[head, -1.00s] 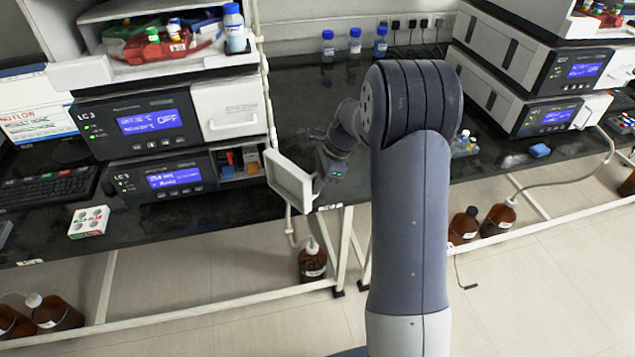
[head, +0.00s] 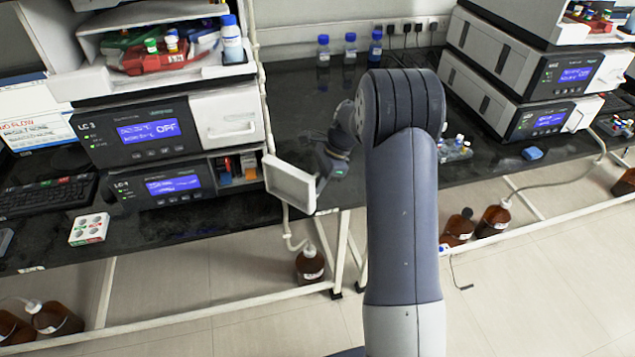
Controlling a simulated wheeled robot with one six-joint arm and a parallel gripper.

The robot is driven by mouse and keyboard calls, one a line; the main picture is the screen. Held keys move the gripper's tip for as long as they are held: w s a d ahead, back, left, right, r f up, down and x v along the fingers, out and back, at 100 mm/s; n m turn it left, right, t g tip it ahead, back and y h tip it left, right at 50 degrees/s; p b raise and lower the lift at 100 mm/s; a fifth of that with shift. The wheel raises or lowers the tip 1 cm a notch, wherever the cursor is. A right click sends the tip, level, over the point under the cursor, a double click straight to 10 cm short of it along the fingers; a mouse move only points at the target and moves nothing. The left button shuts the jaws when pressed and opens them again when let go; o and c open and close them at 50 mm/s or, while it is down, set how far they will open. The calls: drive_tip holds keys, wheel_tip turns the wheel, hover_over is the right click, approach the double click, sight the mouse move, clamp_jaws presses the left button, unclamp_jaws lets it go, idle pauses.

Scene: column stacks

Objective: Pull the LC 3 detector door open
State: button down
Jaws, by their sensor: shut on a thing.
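The LC 3 stack has an upper unit (head: 125,135) marked LC 3 and a lower unit (head: 158,187) whose label is hard to read. The lower unit's white door (head: 290,184) stands swung out from its right end, over the bench's front edge. Its open compartment (head: 232,170) shows small coloured items. My gripper (head: 322,172) is at the door's far right side, shut on it. The door hides my fingertips, so the exact grip cannot be seen.
The upper unit's white door (head: 226,118) is closed. A small white box (head: 89,229) and a keyboard (head: 48,193) lie on the bench at left. Blue-capped bottles (head: 350,48) stand at the back. A brown bottle (head: 310,264) stands on the floor below the door.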

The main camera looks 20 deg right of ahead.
drive_tip(key=shift+w+r, duration=0.1)
drive_tip(key=c, duration=1.5)
unclamp_jaws()
drive_tip(key=shift+c, duration=0.2)
drive_tip(key=v, duration=1)
drive_tip(key=shift+d+r, duration=0.2)
drive_tip(key=shift+r, duration=0.15)
drive_tip(key=shift+f, duration=0.1)
drive_tip(key=x, duration=1)
drive_tip(key=shift+a+f, duration=0.25)
drive_tip(key=shift+f, duration=0.2)
drive_tip(key=shift+s+a+r, duration=0.1)
drive_tip(key=shift+s, duration=0.15)
